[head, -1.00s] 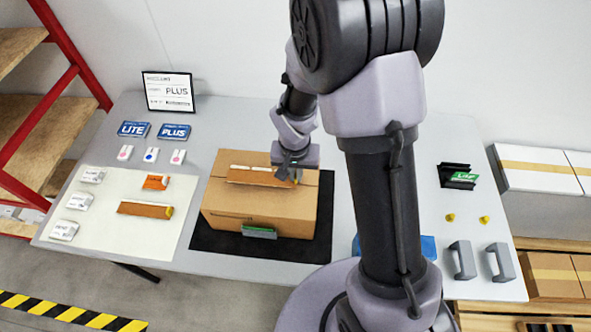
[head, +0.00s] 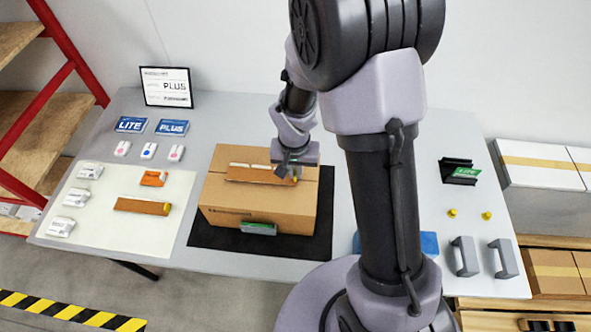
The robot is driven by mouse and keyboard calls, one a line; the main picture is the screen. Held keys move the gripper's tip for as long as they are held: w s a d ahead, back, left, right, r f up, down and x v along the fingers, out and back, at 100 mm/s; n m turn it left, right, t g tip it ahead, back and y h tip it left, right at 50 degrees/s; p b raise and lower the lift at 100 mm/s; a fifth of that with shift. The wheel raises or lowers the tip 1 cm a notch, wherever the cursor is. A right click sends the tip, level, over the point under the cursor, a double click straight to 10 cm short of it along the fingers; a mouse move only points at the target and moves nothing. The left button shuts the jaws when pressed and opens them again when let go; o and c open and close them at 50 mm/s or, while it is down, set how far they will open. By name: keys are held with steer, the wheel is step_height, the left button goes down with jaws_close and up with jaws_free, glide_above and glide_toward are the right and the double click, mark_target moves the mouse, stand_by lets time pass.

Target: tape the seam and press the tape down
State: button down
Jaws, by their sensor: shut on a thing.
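A closed brown cardboard box (head: 255,217) stands on a black mat (head: 205,238) in the middle of the table. The fingertips are partly hidden, and I cannot tell whether the strip is flat on the cardboard. A second brown strip (head: 141,206) with a yellow end lies on the pale mat (head: 125,232) at left.
An orange piece (head: 153,177) and several white packets lie on the pale mat. A green-grey block (head: 259,229) is at the box's front. A black holder (head: 458,170), yellow knobs and grey handles (head: 465,257) are at right. A sign (head: 166,87) stands at the back.

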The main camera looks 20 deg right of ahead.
steer(key=shift+f+b, duration=0.2)
steer(key=shift+b, duration=0.1)
stand_by(0.5)
steer(key=c, duration=1.5)
jaws_free()
steer(key=shift+r, duration=0.1)
